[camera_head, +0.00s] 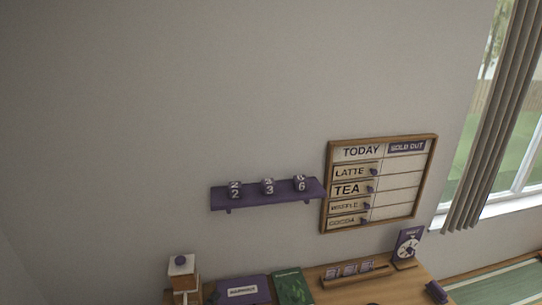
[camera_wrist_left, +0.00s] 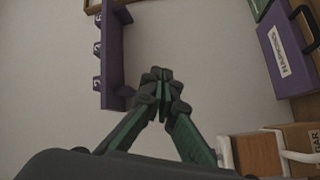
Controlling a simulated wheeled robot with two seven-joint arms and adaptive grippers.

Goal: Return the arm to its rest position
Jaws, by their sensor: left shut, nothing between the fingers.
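My left gripper (camera_wrist_left: 157,78) shows in the left wrist view. Its dark green fingers meet at the tips, shut with nothing between them. It is in front of the plain grey wall, apart from the purple shelf (camera_wrist_left: 112,60) at the left of that view. I make out neither gripper clearly in the head view. My right gripper is not in view.
In the head view, the purple shelf (camera_head: 267,194) holds number blocks beside a menu board (camera_head: 398,190). A window (camera_head: 520,120) is at right.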

